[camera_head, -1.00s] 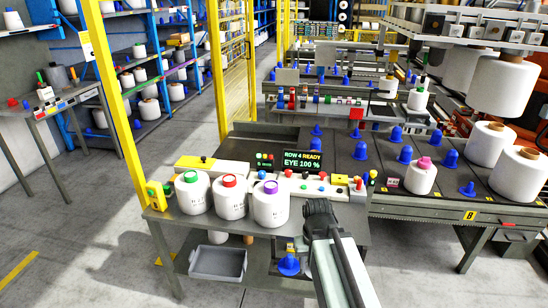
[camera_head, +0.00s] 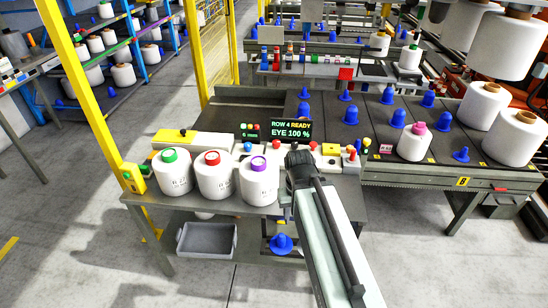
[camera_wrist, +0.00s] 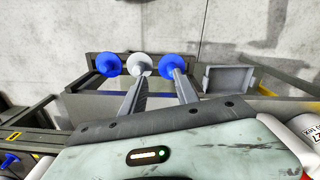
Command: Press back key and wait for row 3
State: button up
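A dark display (camera_head: 290,130) in the head view reads "ROW 4 READY" and "EYE 100 %". It stands at the back of a pale key panel (camera_head: 232,146) on the workbench. The panel carries a blue key (camera_head: 248,147), a red key (camera_head: 277,146), another red key (camera_head: 313,146) and a yellow key (camera_head: 331,149); I cannot tell which is the back key. My gripper (camera_head: 299,160) is in front of the panel, below the display, and hides part of the key row. In the wrist view its two fingers (camera_wrist: 160,80) are apart with nothing held between them.
Three white bobbins with green (camera_head: 173,173), red (camera_head: 215,176) and purple (camera_head: 259,182) tops stand left of my gripper. A grey bin (camera_head: 207,239) and a blue cone (camera_head: 282,243) are below the bench top. A red knob (camera_head: 352,155) stands right of the gripper.

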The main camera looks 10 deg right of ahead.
dwell(0.3)
grip_shut()
jog(key=shift+s+d, duration=0.1)
jog(key=shift+d, duration=0.05)
dwell(1.5)
